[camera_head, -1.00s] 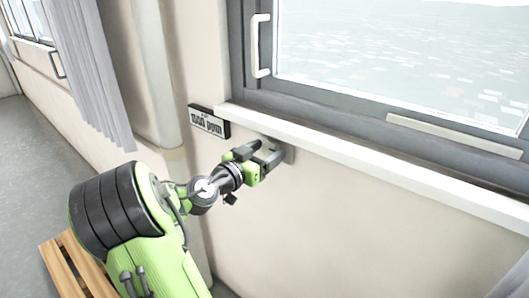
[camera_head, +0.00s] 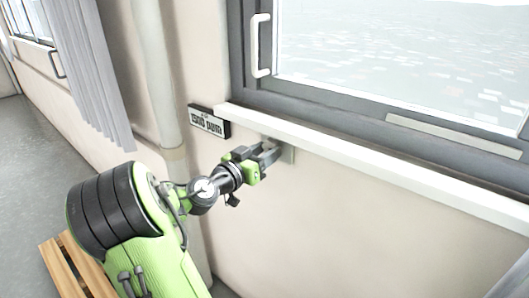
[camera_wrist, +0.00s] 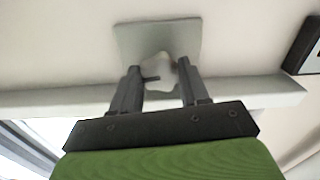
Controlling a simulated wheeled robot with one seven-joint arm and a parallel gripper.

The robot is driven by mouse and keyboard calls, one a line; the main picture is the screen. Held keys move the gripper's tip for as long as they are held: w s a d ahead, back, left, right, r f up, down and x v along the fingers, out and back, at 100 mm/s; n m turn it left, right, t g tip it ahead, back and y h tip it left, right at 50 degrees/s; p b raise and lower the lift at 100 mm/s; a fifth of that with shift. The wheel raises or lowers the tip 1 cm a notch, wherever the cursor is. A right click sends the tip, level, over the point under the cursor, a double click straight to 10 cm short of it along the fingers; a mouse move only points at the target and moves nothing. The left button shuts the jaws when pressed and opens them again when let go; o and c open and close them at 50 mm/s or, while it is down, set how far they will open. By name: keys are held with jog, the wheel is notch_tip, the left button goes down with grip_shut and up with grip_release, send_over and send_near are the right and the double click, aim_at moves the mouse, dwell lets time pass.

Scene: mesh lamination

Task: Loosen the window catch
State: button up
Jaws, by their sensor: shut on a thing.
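The window catch is a small pale grey piece (camera_wrist: 158,68) on a square grey plate (camera_wrist: 158,38) fixed to the wall under the window sill. The plate (camera_head: 288,155) also shows in the head view, where my gripper (camera_head: 270,153) covers most of the catch. In the wrist view my gripper (camera_wrist: 160,76) has one dark finger on each side of the catch and is closed on it. The exact contact of the fingertips is blurred.
A white sill (camera_head: 350,158) runs just above my gripper, below the grey-framed window with its white handle (camera_head: 261,45). A small lettered sign (camera_head: 208,121) is on the wall to the left. A pipe (camera_head: 155,75) and grey curtain (camera_head: 90,75) stand farther left.

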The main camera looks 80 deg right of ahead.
jog(key=n+p, duration=0.1)
jog(key=n, duration=0.3)
jog(key=n+p, duration=0.1)
jog(key=n, duration=0.1)
jog(key=n+p, duration=0.1)
jog(key=n, duration=0.1)
jog(key=shift+s+a+r+n, duration=0.1)
jog(key=shift+s+r+n, duration=0.05)
jog(key=shift+n, duration=0.25)
jog(key=n+p, duration=0.3)
jog(key=n, duration=0.1)
jog(key=shift+r, duration=0.1)
jog(key=shift+n+p, duration=1.1)
jog(key=shift+n, duration=0.8)
jog(key=o, duration=1)
jog(key=shift+c, duration=0.2)
jog(key=shift+o, duration=0.5)
jog(key=shift+r, duration=0.1)
